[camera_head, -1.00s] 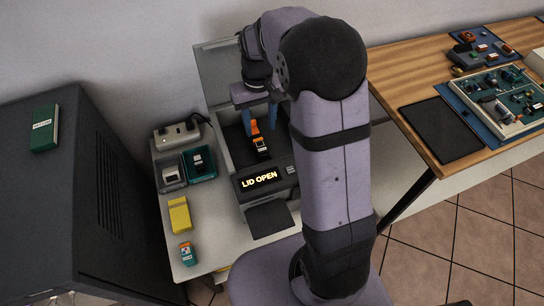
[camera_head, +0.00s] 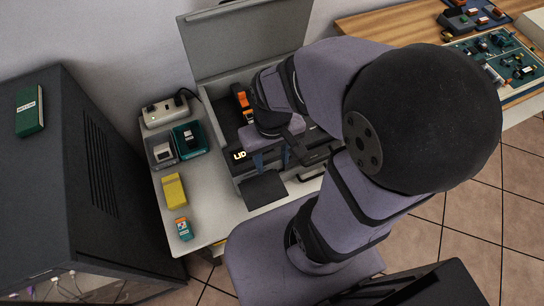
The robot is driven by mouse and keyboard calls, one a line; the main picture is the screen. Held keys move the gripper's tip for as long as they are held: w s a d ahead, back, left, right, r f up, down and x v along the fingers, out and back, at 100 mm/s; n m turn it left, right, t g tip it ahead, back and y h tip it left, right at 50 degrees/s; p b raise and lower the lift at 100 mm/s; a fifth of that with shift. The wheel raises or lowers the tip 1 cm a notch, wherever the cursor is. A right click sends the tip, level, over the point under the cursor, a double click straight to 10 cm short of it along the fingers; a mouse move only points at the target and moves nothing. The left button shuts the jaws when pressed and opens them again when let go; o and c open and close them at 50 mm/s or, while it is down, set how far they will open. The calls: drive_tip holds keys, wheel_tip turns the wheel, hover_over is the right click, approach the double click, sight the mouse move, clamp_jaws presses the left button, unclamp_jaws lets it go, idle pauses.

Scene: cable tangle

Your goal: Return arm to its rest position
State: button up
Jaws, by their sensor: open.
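My gripper (camera_head: 272,160) hangs over the front edge of the grey lidded machine (camera_head: 222,128). Its two blue fingers are apart, with nothing seen between them. The machine's lid (camera_head: 245,42) stands open at the back. An orange and black device (camera_head: 241,98) lies inside the machine, behind my gripper and apart from it. My arm covers the right part of the machine and much of its lit display (camera_head: 239,155), where only "LID" reads.
Left of the machine are a power strip (camera_head: 166,111), a grey tray (camera_head: 161,151), a teal tray (camera_head: 189,139), a yellow block (camera_head: 174,190) and a small teal-orange device (camera_head: 184,228). A dark cabinet (camera_head: 95,180) stands left. A wooden bench (camera_head: 400,24) with circuit boards is at right.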

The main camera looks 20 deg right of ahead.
drive_tip(key=shift+r, duration=0.1)
wheel_tip(320, 180, up, 6)
drive_tip(key=p, duration=0.5)
drive_tip(key=shift+f+p, duration=0.25)
drive_tip(key=shift+p, duration=0.15)
